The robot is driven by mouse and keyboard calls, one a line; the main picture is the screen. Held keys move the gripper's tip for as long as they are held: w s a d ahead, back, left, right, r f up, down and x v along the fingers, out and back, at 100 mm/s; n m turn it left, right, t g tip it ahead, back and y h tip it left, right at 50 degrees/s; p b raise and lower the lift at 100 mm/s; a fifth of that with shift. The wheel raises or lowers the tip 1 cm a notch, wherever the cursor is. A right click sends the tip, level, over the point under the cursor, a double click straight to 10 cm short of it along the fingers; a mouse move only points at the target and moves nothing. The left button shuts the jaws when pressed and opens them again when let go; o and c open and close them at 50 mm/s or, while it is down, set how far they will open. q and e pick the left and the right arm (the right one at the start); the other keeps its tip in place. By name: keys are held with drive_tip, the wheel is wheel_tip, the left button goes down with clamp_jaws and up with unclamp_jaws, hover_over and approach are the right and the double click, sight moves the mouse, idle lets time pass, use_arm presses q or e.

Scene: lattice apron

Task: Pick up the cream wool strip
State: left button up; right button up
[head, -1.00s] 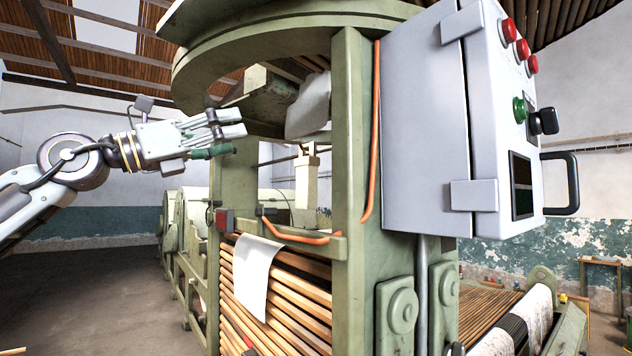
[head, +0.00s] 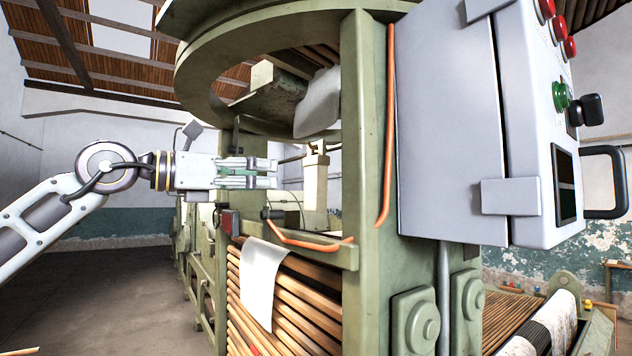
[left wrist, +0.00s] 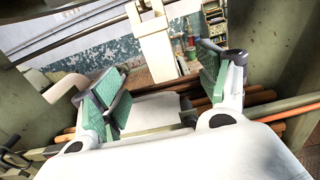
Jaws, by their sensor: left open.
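A pale, cream-white strip (head: 262,284) hangs over the front of the wooden slats in the green machine, in the lower middle of the head view. In the left wrist view a pale sheet (left wrist: 152,112), likely the same strip, lies over the slats beyond and between my fingers. My left gripper (head: 274,173) is level, open and empty at the machine's opening, above the strip and apart from it. Its green-padded fingers (left wrist: 163,88) spread wide in the left wrist view. My right gripper is not in view.
Another pale sheet (head: 318,104) hangs higher inside the machine. A green post (head: 362,180) and a grey control box (head: 450,130) stand to the right. An orange cable (head: 305,242) runs along the bar above the slats. Open floor (head: 100,300) lies at left.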

sight(310, 178)
use_arm(q)
drive_tip(key=shift+d, duration=0.1)
idle(0.3)
drive_tip(key=p+x, duration=0.2)
drive_tip(key=x, duration=0.5)
drive_tip(key=shift+r, duration=0.1)
drive_tip(key=shift+w+d+p, duration=0.35)
drive_tip(key=shift+w+d, duration=0.1)
drive_tip(key=shift+d, duration=0.15)
drive_tip(key=shift+w+p+x, duration=0.2)
drive_tip(key=shift+p+x, duration=0.85)
drive_tip(key=shift+x, duration=0.5)
drive_tip(key=shift+p+x, duration=0.35)
drive_tip(key=shift+x, duration=0.55)
drive_tip(key=shift+a, duration=0.1)
drive_tip(key=c, duration=1)
